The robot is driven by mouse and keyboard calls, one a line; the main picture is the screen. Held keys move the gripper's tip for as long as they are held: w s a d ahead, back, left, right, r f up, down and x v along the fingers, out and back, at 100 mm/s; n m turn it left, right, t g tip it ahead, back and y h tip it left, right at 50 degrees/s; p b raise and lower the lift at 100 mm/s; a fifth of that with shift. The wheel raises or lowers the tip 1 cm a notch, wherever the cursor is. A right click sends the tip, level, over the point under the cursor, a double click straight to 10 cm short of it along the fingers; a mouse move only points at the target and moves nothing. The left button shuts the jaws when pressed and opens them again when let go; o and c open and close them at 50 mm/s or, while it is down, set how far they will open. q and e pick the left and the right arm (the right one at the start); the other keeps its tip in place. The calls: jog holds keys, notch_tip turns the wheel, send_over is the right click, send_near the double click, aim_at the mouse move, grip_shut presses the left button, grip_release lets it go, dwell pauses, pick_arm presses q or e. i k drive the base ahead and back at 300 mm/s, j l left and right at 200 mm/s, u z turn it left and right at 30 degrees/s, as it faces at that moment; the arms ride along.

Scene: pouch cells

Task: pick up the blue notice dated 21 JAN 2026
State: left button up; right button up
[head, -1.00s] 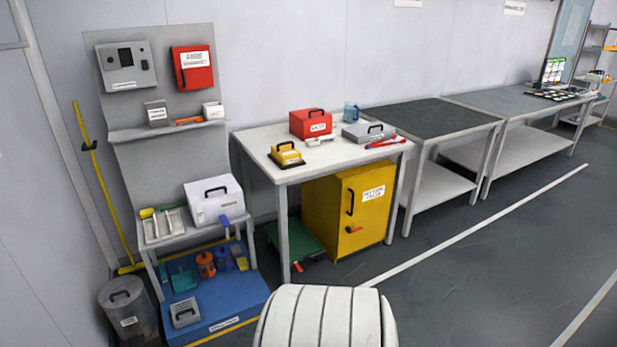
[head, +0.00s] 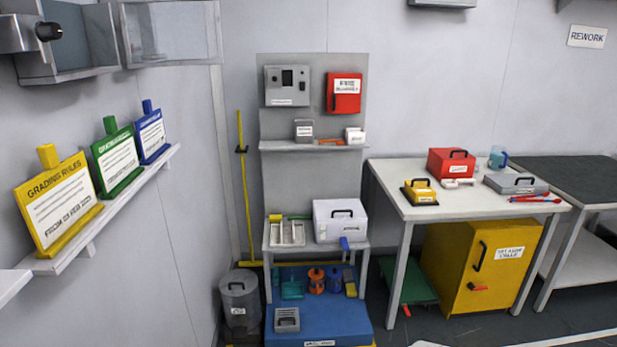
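A blue notice (head: 151,137) stands at the far end of a narrow white wall shelf on the left, leaning near the wall. Its white sheet has print too small to read, so I cannot tell its date. A green notice (head: 117,160) stands beside it, nearer to me. A yellow notice (head: 57,201) headed "GRADING RULES" is nearest, with a "FROM" date line that I cannot read surely. Each has a tab on top. Neither of my grippers is in view.
The white shelf (head: 110,211) juts from the left wall. An open cabinet (head: 75,38) with a clear door hangs above. A grey bin (head: 240,304), blue platform (head: 340,325) and white table (head: 405,205) with boxes stand beyond. A yellow cabinet (head: 470,250) is under the table.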

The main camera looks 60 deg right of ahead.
aim_at(149, 129)
jog(key=i+l+z, duration=0.35)
jog(key=i+l, duration=0.45)
jog(key=l, duration=0.1)
